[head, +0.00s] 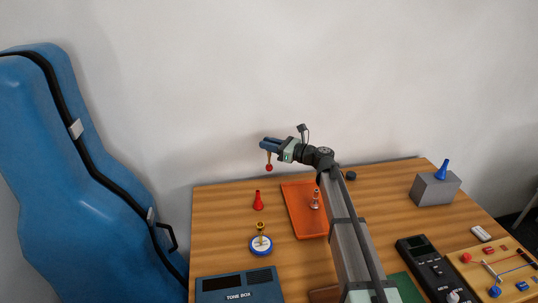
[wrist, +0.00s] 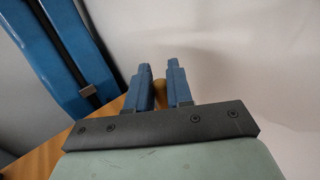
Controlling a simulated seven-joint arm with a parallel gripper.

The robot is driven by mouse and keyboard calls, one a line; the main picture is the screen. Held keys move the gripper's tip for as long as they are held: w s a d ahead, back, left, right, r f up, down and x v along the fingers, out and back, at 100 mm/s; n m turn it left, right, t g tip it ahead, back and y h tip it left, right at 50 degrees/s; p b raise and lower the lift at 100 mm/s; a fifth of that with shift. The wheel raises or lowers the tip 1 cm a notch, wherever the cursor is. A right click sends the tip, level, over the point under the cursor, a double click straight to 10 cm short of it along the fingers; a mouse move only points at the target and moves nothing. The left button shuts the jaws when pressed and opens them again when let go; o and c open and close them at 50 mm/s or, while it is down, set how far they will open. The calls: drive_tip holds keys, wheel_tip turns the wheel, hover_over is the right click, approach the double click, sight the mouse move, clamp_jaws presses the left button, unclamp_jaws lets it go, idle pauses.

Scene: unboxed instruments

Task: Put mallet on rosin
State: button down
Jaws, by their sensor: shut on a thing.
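My gripper (head: 268,144) is raised above the back of the table, with blue fingers closed on the mallet (head: 269,166). The mallet hangs down with its red ball head lowest, clear of the table. In the wrist view my fingers (wrist: 166,88) have the brown mallet handle (wrist: 159,92) between them; the head is hidden there. No thing is clearly labelled rosin. A round blue-rimmed, white-topped disc (head: 254,250) on the front left of the table may be it, with a brass piece (head: 260,232) standing on it. A small dark puck (head: 351,176) lies at the back.
A red cone (head: 258,200) and an orange tray (head: 303,225) with a silver piece (head: 315,200) stand below my gripper. A blue tone box (head: 237,285) is in front. A grey block (head: 437,190), black device (head: 430,265) and wooden board (head: 510,255) are at right.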

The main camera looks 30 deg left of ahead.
drive_tip(key=shift+r, duration=0.5)
drive_tip(key=w+d+r+m+t, duration=0.2)
drive_tip(key=w+d+t, duration=0.2)
drive_tip(key=w+d, duration=0.8)
drive_tip(key=w+d+r+m+t, duration=0.2)
drive_tip(key=w+d+m+t, duration=0.1)
drive_tip(key=w+d, duration=0.8)
wheel_tip(320, 180, down, 10)
drive_tip(key=d+t+h, duration=0.1)
drive_tip(key=d, duration=0.1)
drive_tip(key=shift+s+d+m+t, duration=0.2)
drive_tip(key=shift+m+t, duration=0.1)
drive_tip(key=shift+m, duration=0.1)
drive_tip(key=shift+f, duration=0.2)
drive_tip(key=c, duration=1)
unclamp_jaws()
drive_tip(key=shift+r, duration=0.2)
drive_tip(key=v, duration=1.2)
drive_tip(key=shift+r, duration=0.15)
